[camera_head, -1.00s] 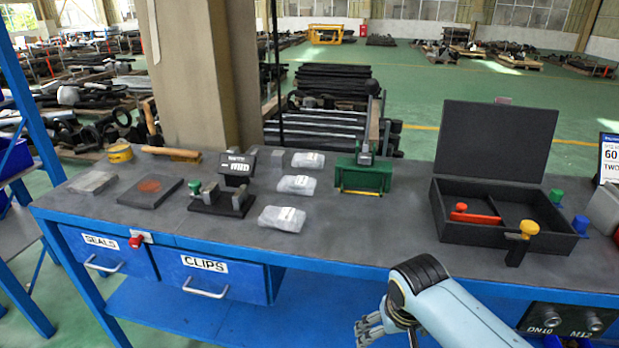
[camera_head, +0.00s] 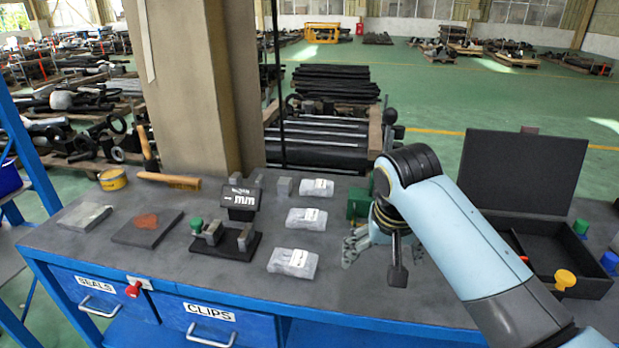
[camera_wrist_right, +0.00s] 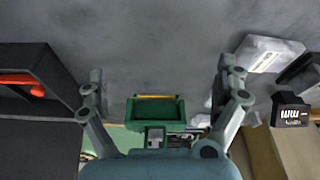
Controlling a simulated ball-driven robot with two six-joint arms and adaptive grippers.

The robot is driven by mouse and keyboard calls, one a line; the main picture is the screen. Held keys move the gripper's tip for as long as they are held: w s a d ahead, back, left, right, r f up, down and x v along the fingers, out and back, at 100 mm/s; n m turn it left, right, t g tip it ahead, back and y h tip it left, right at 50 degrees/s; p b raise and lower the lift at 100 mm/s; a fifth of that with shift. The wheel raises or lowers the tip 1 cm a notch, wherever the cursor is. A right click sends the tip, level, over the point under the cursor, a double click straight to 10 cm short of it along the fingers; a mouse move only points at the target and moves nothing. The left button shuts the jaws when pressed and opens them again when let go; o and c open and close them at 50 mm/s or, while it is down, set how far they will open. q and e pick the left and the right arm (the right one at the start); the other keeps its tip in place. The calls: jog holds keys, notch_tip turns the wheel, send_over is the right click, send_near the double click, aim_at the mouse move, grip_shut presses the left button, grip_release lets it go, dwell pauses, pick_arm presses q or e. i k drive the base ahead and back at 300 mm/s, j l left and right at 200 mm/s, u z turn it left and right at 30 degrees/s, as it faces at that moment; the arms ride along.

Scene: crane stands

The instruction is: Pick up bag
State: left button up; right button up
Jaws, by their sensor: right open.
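Three clear-grey bags with white labels lie in a column on the bench in the head view: a back bag (camera_head: 316,187), a middle bag (camera_head: 306,217) and a front bag (camera_head: 293,262). My right gripper (camera_head: 372,254) is open and empty above the bench, just right of the front and middle bags. In the right wrist view its two fingers (camera_wrist_right: 162,88) stand wide apart with bare bench top between their tips. One bag (camera_wrist_right: 268,52) lies beyond the right-hand finger there, outside the jaws. My left gripper is not in view.
A green fixture (camera_head: 358,204) stands behind my right gripper and shows in the wrist view (camera_wrist_right: 155,109). A digital display (camera_head: 242,197) and a black clamp block (camera_head: 225,243) stand left of the bags. An open black case (camera_head: 578,275) is at right, partly behind my arm.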

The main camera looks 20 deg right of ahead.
aim_at(323, 188)
jog(key=i, duration=1.05)
